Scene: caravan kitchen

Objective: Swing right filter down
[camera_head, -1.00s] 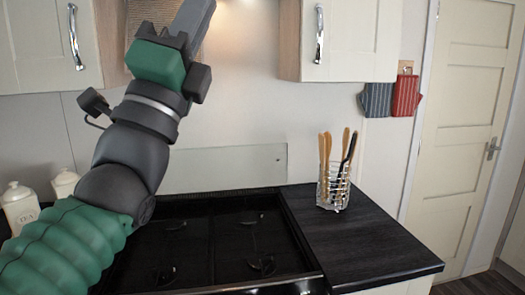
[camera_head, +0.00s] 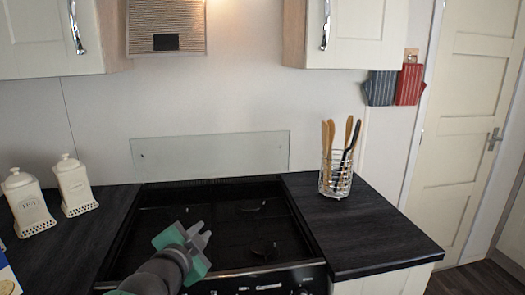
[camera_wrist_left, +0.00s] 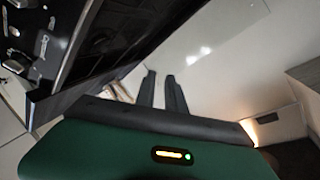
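One beige mesh filter panel (camera_head: 166,22) with a dark rectangle low on it shows at the top of the head view, between the wall cupboards. It appears to hang down on the left side of that gap. The top of the panel is cut off. No second filter panel can be made out to its right, where a warm light glows on the wall. My left gripper (camera_head: 202,234) is low in front of the hob, well below the panel. Its two fingers (camera_wrist_left: 161,90) are a little apart, with nothing between them. My right gripper is out of view.
The black hob (camera_head: 225,222) lies below, with a glass splashback (camera_head: 212,152) behind it. White canisters (camera_head: 75,185) stand at the left. Wall cupboards (camera_head: 355,35) flank the gap above.

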